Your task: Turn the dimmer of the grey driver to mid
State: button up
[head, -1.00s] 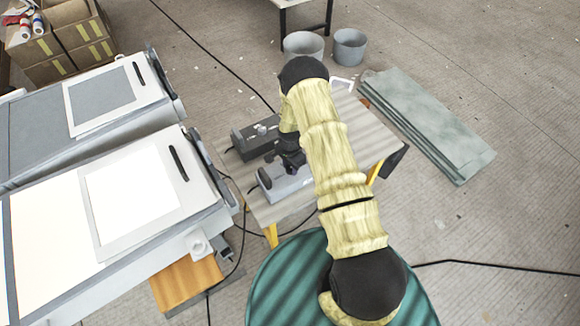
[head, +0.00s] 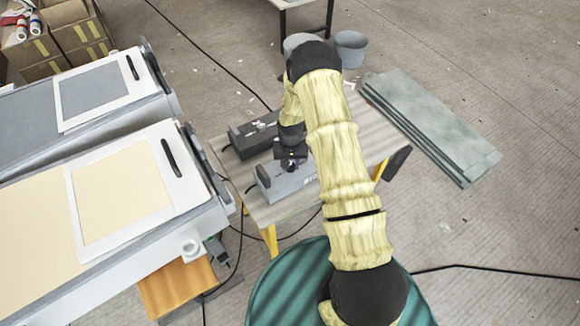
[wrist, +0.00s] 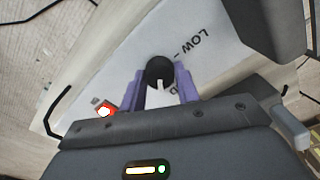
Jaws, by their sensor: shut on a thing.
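The grey driver (head: 284,184) is a light grey box on the small table in the head view, partly under my gripper. In the wrist view its pale top (wrist: 125,50) fills the middle, with "LOW" printed right of the dimmer. The dimmer (wrist: 159,70) is a dark round knob with a white pointer, which points toward the bottom of the picture. My gripper (wrist: 160,84) is shut on the dimmer, a purple-grey finger on each side. It shows from above in the head view (head: 290,158). Part of the knob's lower side is hidden.
A darker box (head: 252,136) stands just behind the grey driver on the table (head: 268,212). Two light panels stand left; the nearer panel (head: 122,192) looks cream. Grey sheets (head: 430,128) lie on the floor right.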

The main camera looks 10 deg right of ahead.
aim_at(291, 165)
jog(key=n+b, duration=0.1)
jog(key=n, duration=0.2)
jog(key=shift+n+b, duration=0.85)
jog(key=shift+n, duration=1.45)
jog(key=o, duration=1)
jog(key=shift+c, duration=0.2)
jog(key=shift+r, duration=0.1)
notch_tip(291, 165, up, 17)
jog(key=b, duration=0.2)
jog(key=shift+r, duration=0.15)
